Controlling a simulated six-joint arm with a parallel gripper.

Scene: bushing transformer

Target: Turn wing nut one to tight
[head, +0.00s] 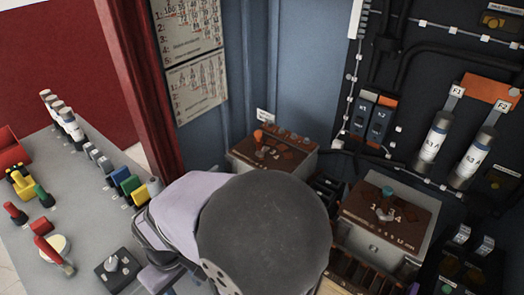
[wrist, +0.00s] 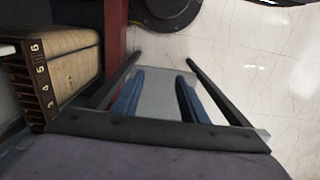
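A box with a brown top (head: 410,214) stands right of my arm in the head view. A metal wing nut (head: 385,213) and a teal knob (head: 388,192) sit on that top. A second brown-topped box (head: 290,150) stands farther back, with an orange knob (head: 257,135) and a small metal part on it. I cannot read which nut is number one. My arm covers the middle of the head view and hides my gripper there. In the wrist view my gripper (wrist: 158,72) has its two blue fingers apart, with nothing between them. No wing nut shows in that view.
A beige block with numbered slots (wrist: 55,75) is at left in the wrist view, beside pale floor tiles (wrist: 240,50). Fuses (head: 436,142) and switches (head: 380,122) are on the dark panel. A grey table (head: 85,190) holds coloured parts and tools at left.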

